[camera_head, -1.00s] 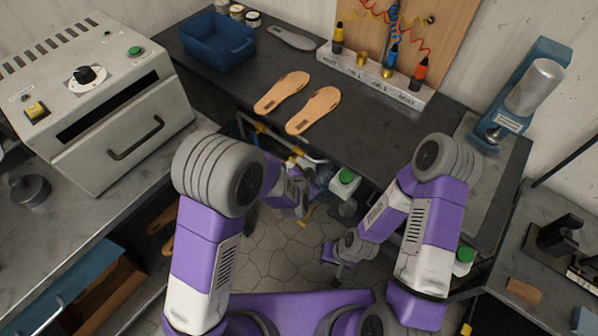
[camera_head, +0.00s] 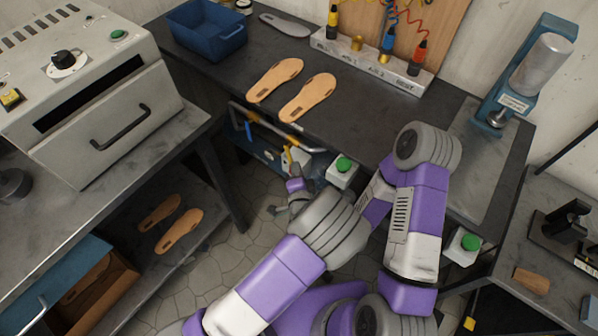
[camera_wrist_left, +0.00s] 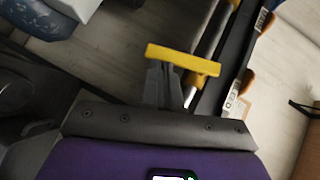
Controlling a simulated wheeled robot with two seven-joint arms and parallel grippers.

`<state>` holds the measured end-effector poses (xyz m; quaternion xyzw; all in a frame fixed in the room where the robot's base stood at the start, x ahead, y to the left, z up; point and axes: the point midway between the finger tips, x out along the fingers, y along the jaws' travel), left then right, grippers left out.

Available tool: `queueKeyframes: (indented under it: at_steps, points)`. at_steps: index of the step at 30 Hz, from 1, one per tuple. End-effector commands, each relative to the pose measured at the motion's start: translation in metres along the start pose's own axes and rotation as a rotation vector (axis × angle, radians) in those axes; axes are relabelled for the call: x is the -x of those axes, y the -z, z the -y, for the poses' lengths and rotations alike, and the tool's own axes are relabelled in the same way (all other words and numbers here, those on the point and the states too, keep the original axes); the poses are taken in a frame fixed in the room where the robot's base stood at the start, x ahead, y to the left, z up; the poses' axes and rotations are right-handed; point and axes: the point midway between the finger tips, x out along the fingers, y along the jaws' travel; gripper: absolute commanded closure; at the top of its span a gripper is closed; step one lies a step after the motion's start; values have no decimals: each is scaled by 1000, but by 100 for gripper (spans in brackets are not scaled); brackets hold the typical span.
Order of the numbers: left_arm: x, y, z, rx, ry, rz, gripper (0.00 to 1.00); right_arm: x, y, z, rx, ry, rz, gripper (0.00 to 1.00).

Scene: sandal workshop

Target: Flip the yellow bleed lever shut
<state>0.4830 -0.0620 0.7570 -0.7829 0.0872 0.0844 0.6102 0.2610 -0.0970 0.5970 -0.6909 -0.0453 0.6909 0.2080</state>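The yellow bleed lever (camera_wrist_left: 183,58) shows in the left wrist view as a flat bar on a pale stem, lying across the tips of my left gripper (camera_wrist_left: 165,76). The two dark grey fingers stand close together with no clear gap. I cannot tell whether they touch the lever. In the head view my left gripper (camera_head: 290,168) reaches under the dark bench's front edge, beside a small yellow part. My right gripper is hidden behind my left arm.
The dark bench (camera_head: 380,125) overhangs the reach area. A box with a green button (camera_head: 343,163) hangs just right of the left gripper. Metal rails (camera_head: 262,128) run under the bench edge. A grey oven (camera_head: 85,90) stands at left. Tiled floor (camera_head: 225,270) is open below.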

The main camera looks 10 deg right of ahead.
Motion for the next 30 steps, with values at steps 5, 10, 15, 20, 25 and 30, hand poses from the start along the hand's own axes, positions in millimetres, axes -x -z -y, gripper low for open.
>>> queueKeyframes:
  at_steps: [5, 10, 15, 20, 25, 30]
  points:
    - [-6, -6, -4, 2, -3, 1, 100, -4, 0, -2, 0, 0, 0, 100]
    - [-9, -10, -6, 1, -4, 1, 100, -6, 0, -2, 0, 0, 0, 100]
    - [-11, -12, -6, 2, -4, 1, 100, -7, 0, -2, 0, 0, 0, 100]
    - [-12, -13, -6, 2, -4, 2, 100, -7, 0, -2, 0, 0, 0, 100]
    - [-12, -13, -6, 2, -5, 3, 100, -7, 0, -2, 0, 0, 0, 100]
    - [-12, -14, -6, 2, -5, 4, 100, -7, 0, -2, 0, 0, 0, 100]
